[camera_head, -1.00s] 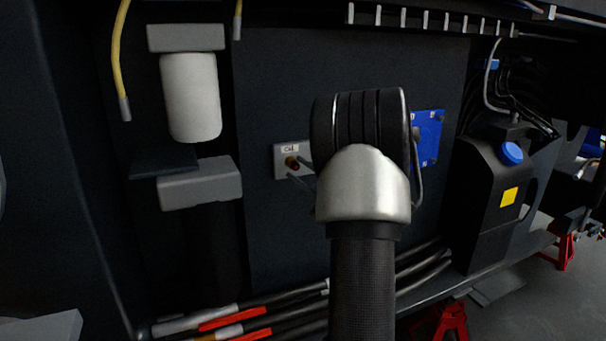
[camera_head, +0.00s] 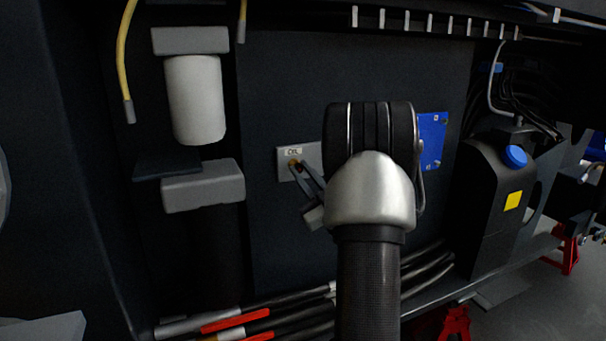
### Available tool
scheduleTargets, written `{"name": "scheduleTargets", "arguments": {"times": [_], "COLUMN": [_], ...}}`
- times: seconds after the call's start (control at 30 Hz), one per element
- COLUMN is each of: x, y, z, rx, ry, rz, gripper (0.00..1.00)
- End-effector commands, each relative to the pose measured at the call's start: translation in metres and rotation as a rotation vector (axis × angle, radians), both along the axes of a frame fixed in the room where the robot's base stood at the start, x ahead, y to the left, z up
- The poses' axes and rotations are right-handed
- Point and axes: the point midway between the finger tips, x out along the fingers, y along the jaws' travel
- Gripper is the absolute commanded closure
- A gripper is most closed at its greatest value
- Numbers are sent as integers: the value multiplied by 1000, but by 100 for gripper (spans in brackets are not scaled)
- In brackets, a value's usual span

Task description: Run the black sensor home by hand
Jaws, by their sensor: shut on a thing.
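A pale plate labelled "CYL" (camera_head: 283,171) is fixed to the dark chassis panel, left of my arm. A small brass and dark red part (camera_head: 294,164) shows at the plate. My gripper (camera_head: 299,169) has its grey fingertips at this part and is shut on it. I take this part for the black sensor, but it is too small and too covered by the fingers to be sure. How deep it sits cannot be seen. My wrist hides the plate's right end and most of the gripper.
A white canister (camera_head: 195,100) hangs on the left in grey brackets. A blue plate (camera_head: 432,140) lies partly behind my wrist. A black tank with a blue cap (camera_head: 515,156) stands at right. Cables with red sleeves (camera_head: 236,321) run along the bottom. A slotted rail (camera_head: 430,22) crosses the top.

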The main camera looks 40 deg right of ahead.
Motion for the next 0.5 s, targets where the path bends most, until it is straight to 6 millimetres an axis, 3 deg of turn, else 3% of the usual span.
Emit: {"name": "scheduleTargets", "arguments": {"times": [0.33,0.37,0.5], "x": [1,1,1], "y": [2,0,0], "z": [4,0,-1], "rx": [912,921,908], "ry": [-218,-219,-217], "rz": [2,0,0], "gripper": [100,80,62]}}
